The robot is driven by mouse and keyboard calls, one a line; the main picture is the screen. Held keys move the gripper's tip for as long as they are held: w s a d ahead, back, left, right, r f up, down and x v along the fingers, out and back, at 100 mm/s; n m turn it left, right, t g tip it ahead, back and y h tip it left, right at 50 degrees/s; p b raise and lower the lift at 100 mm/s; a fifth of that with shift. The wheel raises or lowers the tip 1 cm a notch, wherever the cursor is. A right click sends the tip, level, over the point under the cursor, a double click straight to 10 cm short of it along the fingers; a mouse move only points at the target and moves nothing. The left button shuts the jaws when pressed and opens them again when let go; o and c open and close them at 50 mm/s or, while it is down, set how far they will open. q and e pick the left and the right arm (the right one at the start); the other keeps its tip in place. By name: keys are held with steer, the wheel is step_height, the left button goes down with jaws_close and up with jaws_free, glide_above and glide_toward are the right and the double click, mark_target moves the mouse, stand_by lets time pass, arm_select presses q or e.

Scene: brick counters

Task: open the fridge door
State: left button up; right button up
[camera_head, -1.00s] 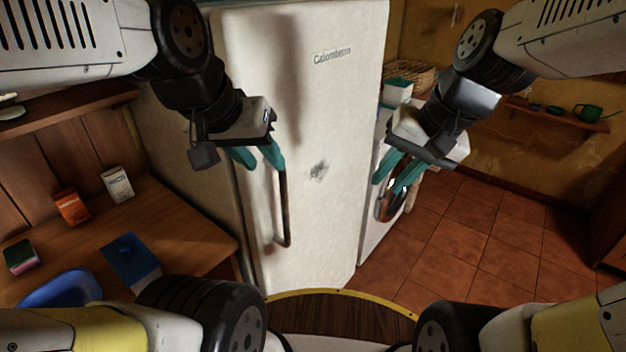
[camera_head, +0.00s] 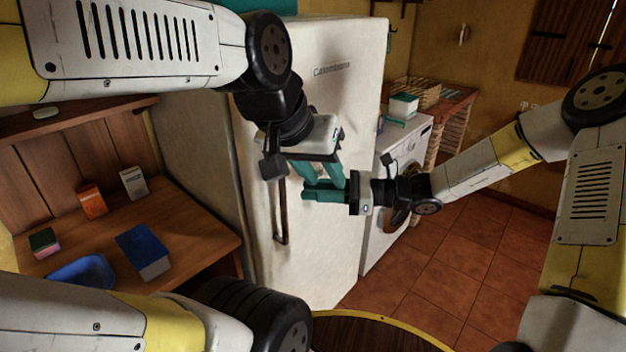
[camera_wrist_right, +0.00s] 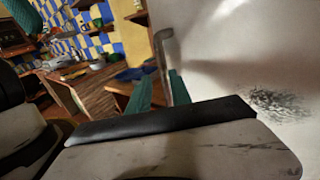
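The white fridge (camera_head: 335,110) stands in the middle of the head view, its door looking shut. Its long upright handle (camera_head: 281,215) is on the door's left side. My right gripper (camera_head: 304,190) points left across the door front, fingertips just right of the handle. In the right wrist view the handle (camera_wrist_right: 164,60) shows between the spread teal fingers (camera_wrist_right: 158,95); I cannot tell whether it is within their reach. My left gripper (camera_head: 322,178) is open and empty above the right one, its fingers overlapping it in the head view and hiding the handle's upper part.
A wooden counter (camera_head: 190,225) with small boxes and a blue tray (camera_head: 82,272) stands left of the fridge. A white washing machine (camera_head: 412,148) is to the right. The tiled floor (camera_head: 440,265) there is clear. My two grippers are close together.

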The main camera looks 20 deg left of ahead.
steer(key=x, duration=0.8)
steer(key=shift+w+m, duration=0.25)
steer(key=shift+m, duration=0.05)
steer(key=shift+r, duration=0.15)
steer(key=shift+c, duration=0.5)
jaws_close()
stand_by(0.5)
